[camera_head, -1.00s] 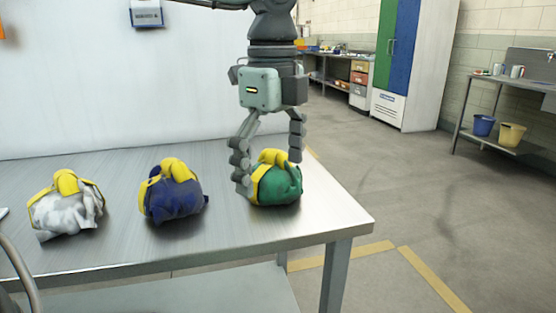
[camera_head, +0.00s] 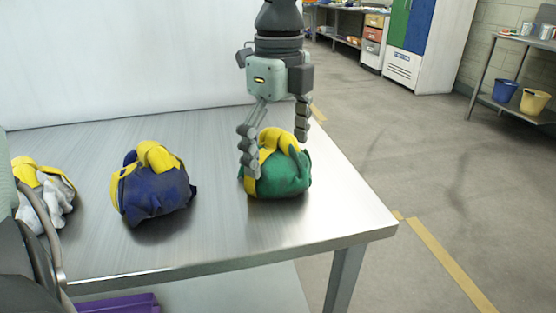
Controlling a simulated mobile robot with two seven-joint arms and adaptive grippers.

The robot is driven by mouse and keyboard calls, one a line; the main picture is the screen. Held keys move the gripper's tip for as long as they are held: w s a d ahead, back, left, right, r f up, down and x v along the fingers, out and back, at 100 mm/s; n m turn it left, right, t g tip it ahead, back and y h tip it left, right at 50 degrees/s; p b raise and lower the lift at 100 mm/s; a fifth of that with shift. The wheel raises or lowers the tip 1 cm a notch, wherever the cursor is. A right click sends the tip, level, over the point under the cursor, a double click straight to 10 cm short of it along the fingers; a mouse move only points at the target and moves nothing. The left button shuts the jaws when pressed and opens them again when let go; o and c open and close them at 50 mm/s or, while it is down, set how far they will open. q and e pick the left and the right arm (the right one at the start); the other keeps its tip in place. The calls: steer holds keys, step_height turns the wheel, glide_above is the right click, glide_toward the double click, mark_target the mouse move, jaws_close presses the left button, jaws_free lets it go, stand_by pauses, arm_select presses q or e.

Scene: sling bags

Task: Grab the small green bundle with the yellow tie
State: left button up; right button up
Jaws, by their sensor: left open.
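The green bundle (camera_head: 284,178) with its yellow tie sits on the metal table (camera_head: 330,215) near the right end. My left gripper (camera_head: 277,158) points down over it from above. Its fingers are spread open, one at the left side of the bundle in front of the yellow tie, the other above its right rear side. Whether the fingers touch the bundle cannot be told. My right gripper is not in view.
A blue bundle (camera_head: 155,193) with a yellow tie sits to the left on the table. A white bundle (camera_head: 52,200) with a yellow tie is at the far left, partly hidden. The table's right edge is close to the green bundle, with open floor beyond.

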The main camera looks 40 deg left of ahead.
arm_select(q)
steer(key=shift+f, duration=1.35)
steer(key=c, duration=0.9)
steer(key=shift+r, duration=0.2)
